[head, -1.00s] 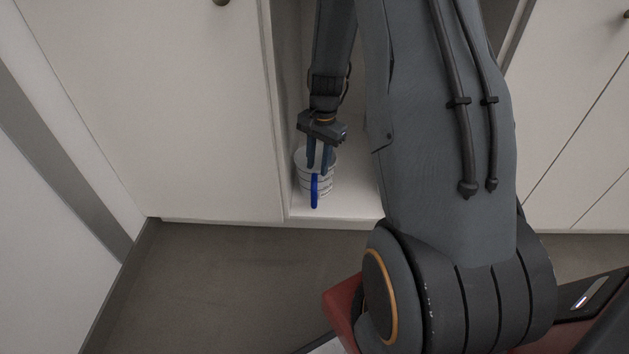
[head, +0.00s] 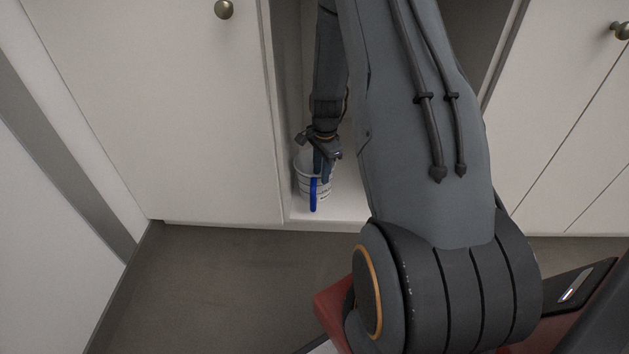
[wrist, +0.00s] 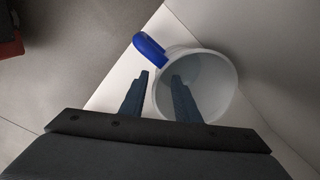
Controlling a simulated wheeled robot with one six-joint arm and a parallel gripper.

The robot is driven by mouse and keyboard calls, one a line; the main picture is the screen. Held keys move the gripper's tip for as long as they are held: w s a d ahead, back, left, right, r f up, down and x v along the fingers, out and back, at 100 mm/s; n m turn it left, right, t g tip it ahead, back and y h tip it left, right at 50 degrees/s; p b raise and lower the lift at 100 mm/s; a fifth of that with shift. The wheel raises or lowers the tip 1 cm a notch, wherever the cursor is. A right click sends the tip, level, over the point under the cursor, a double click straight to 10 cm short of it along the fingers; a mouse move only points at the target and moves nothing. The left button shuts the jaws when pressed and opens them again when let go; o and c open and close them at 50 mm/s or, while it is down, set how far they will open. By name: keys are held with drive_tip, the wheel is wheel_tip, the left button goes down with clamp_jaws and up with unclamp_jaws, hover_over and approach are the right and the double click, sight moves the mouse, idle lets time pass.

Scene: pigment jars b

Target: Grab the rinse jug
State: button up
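The rinse jug, a white cylindrical jug with dark lines around it, stands upright on the cabinet floor (head: 345,205) in the head view (head: 303,185). Its blue handle (head: 313,196) faces the front. The wrist view shows the jug's open mouth (wrist: 215,75) and its blue handle (wrist: 150,48). My gripper (head: 322,172) points down at the jug's rim. In the wrist view my gripper (wrist: 159,76) is open, with one finger outside the jug and one over or inside its mouth. The wall lies between them, with gaps visible.
The jug stands in a narrow open cabinet bay. A white door panel (head: 160,110) with a round knob (head: 223,9) borders it on the left, and more white fronts (head: 570,120) stand on the right. The grey floor (head: 220,290) in front is clear at left.

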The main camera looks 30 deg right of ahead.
sight(320, 196)
drive_tip(key=shift+f+m, duration=0.4)
drive_tip(key=shift+f, duration=0.05)
drive_tip(key=shift+w+a+f+b, duration=0.1)
drive_tip(key=shift+f+b, duration=0.95)
drive_tip(key=shift+f, duration=0.9)
drive_tip(key=shift+w+f+b, duration=0.1)
drive_tip(key=shift+f+b, duration=0.9)
drive_tip(key=shift+f, duration=0.9)
drive_tip(key=shift+r, duration=0.1)
clamp_jaws()
